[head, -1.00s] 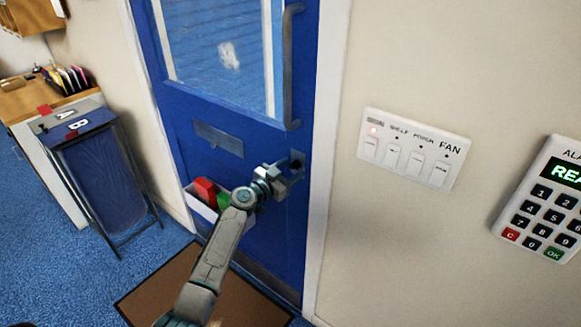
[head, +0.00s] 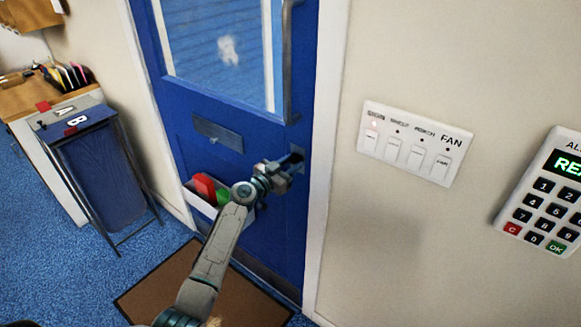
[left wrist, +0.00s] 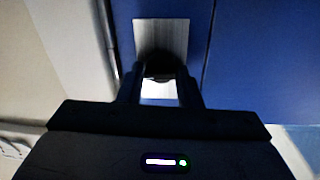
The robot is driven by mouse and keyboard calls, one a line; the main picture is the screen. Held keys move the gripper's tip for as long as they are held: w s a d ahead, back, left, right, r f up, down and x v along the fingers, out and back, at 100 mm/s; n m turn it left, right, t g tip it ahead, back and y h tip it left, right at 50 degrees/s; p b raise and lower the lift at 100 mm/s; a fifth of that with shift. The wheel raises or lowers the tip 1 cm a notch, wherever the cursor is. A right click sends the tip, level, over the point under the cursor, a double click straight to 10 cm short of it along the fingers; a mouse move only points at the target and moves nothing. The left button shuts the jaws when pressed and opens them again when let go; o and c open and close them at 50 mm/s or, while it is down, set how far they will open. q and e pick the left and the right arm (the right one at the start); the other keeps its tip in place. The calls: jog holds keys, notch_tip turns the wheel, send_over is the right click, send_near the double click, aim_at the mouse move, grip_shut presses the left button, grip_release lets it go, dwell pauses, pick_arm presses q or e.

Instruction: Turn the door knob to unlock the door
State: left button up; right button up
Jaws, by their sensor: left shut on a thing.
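The blue door (head: 215,158) stands closed in its white frame, with a window in its upper part. The door knob is a small dark shape (left wrist: 158,68) in front of a metal plate (left wrist: 172,32) in the left wrist view. My left gripper (head: 288,167) reaches it at the door's right edge and is shut on it. The fingers sit on both sides of the knob and hide most of it in the head view. My right gripper is not in view.
A vertical pull handle (head: 289,70) is above the knob. A switch panel (head: 415,143) and an alarm keypad (head: 548,195) are on the wall at right. A brown mat (head: 225,288) lies in front.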

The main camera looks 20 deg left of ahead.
pick_arm(q)
jog(key=n+b, duration=0.4)
jog(key=n, duration=0.1)
jog(key=shift+f+t, duration=0.15)
jog(key=shift+t, duration=0.15)
jog(key=n+b, duration=0.1)
jog(key=n, duration=0.2)
jog(key=shift+b, duration=0.3)
jog(key=shift+n, duration=1)
jog(key=n, duration=0.2)
jog(key=shift+n+y, duration=0.3)
jog(key=shift+n, duration=0.1)
jog(key=n, duration=0.4)
jog(key=shift+t+y, duration=0.3)
jog(key=shift+t, duration=0.1)
jog(key=shift+n+p, duration=0.35)
jog(key=shift+n, duration=0.15)
jog(key=shift+f, duration=0.1)
